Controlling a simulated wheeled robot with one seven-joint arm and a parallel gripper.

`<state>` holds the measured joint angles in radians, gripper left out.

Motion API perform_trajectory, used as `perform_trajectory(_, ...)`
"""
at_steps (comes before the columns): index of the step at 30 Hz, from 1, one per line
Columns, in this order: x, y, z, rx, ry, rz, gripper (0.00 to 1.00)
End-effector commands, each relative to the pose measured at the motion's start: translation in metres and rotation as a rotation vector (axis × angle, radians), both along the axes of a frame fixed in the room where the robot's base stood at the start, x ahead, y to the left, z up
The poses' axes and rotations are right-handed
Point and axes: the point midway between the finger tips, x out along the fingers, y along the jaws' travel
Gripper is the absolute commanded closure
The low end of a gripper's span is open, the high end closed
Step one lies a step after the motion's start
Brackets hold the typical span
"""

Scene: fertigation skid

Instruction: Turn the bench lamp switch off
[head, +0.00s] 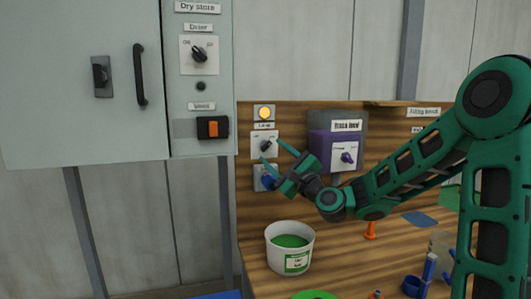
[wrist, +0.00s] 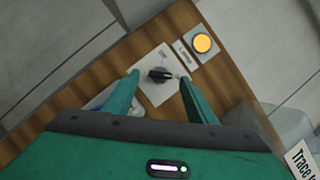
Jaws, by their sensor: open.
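The bench lamp switch (head: 265,145) is a black rotary knob on a white plate on the wooden back panel. It also shows in the wrist view (wrist: 160,74), lying between and beyond my fingertips. The lamp indicator (head: 264,113) above it glows amber, and it is also lit in the wrist view (wrist: 202,43). A small label sits between knob and light. My gripper (head: 282,150) is open and empty, its two green fingers pointing at the switch plate. In the wrist view my gripper (wrist: 156,85) spans the knob's plate; I cannot tell whether it touches.
A blue-knobbed fitting (head: 268,181) sits just below the switch. A purple box with a knob (head: 334,148) is to the right. A white tub of green material (head: 290,247) stands on the bench below. A grey cabinet (head: 80,80) with another rotary switch (head: 199,54) is at left.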

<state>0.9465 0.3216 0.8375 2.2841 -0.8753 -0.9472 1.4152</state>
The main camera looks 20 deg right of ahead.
Motion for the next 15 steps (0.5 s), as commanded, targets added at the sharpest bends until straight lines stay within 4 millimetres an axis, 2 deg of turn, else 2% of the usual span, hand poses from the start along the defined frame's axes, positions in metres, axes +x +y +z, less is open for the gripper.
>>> perform_trajectory(6, 0.025, 0.008, 0.007, 0.000, 0.000, 0.001, 0.48)
perform_trajectory(15, 0.035, 0.011, 0.010, 0.001, 0.002, 0.000, 0.48)
